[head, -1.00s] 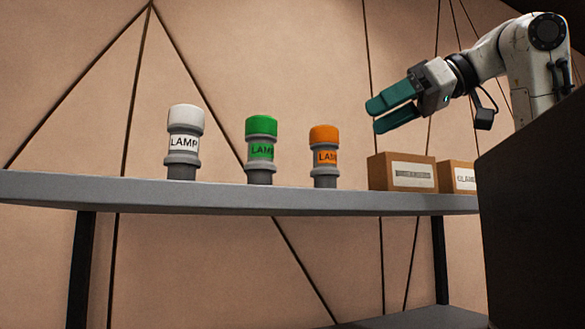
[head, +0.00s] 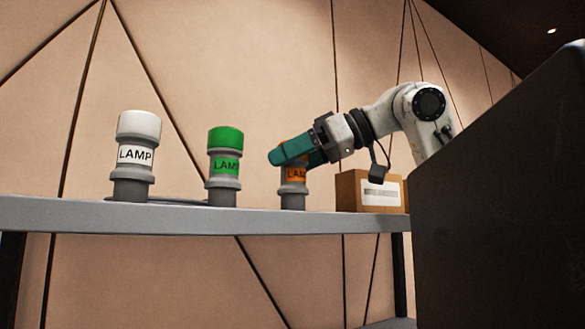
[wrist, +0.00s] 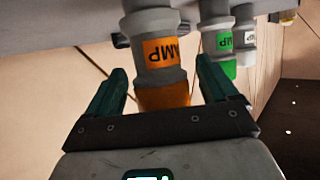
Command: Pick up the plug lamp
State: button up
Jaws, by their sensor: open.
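Three lamps stand upright in a row on the grey shelf (head: 180,220): a white one (head: 137,158), a green one (head: 224,167) and an orange one (head: 294,198). Each has a grey body and a label. My gripper (head: 290,152) has teal fingers and is at the orange lamp, hiding its top in the head view. In the wrist view my gripper (wrist: 160,88) is open, with one finger on each side of the orange lamp (wrist: 162,92). Gaps show between the lamp and both fingers. The green lamp (wrist: 218,42) and white lamp (wrist: 245,38) are farther off.
A cardboard box (head: 370,190) with a white label stands on the shelf, right of the orange lamp. A large dark block (head: 500,210) fills the right of the head view. A panelled wall (head: 230,60) is behind the shelf.

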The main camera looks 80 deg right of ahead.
jog(key=shift+x, duration=0.95)
jog(key=c, duration=1.2)
